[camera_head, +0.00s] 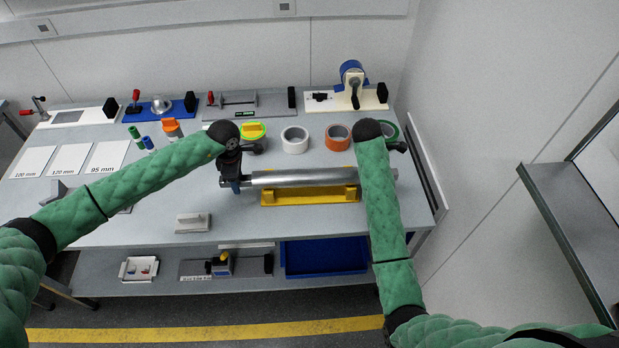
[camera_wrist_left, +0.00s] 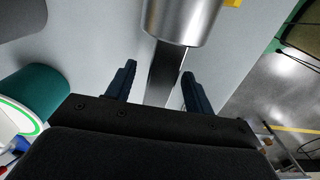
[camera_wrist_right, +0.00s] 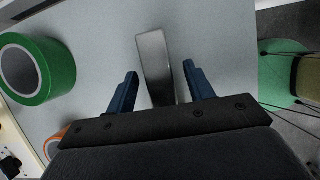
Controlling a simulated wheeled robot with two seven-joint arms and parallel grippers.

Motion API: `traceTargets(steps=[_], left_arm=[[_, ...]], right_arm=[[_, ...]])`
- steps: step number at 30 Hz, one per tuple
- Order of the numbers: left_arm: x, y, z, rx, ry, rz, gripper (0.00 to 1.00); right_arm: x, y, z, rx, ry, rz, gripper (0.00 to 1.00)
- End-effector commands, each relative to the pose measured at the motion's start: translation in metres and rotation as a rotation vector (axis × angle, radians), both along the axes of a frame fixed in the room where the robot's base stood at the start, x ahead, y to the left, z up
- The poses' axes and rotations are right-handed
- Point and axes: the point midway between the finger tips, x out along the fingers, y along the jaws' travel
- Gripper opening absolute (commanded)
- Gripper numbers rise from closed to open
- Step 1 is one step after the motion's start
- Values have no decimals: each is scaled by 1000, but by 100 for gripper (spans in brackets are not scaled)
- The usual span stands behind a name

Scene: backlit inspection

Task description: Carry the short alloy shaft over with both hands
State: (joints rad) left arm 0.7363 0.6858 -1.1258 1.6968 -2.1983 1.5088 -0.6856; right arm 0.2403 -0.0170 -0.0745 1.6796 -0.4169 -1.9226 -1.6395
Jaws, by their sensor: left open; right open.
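The short alloy shaft (camera_head: 300,178) is a silver cylinder lying level on a yellow cradle (camera_head: 310,197) on the bench. My left gripper (camera_head: 233,186) is at its left end, open. In the left wrist view, the shaft's thick body (camera_wrist_left: 180,22) narrows to a dark flat end that reaches between my left fingers (camera_wrist_left: 158,72), with gaps at both sides. In the right wrist view, a flat grey metal end (camera_wrist_right: 155,62) reaches between my open right fingers (camera_wrist_right: 161,73). In the head view my right arm hides that gripper and part of the shaft's right end.
Tape rolls, white (camera_head: 295,139), orange (camera_head: 338,137) and green (camera_wrist_right: 38,70), stand behind the shaft. A white block (camera_head: 193,222) lies front left of the cradle. Fixtures line the back edge. A blue tray (camera_head: 325,257) is on the lower shelf.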

Motion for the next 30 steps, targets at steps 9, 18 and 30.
traceTargets(steps=[9, 18, 30], left_arm=[[0, 0, 0, 0, 0, 0, 12], [0, 0, 0, 0, 0, 0, 0], [0, 0, 1, 1, 0, 1, 0]], right_arm=[[0, 0, 0, 0, 0, 0, 12], [0, 0, 1, 0, -1, 0, 0], [1, 0, 1, 0, -1, 0, 0]])
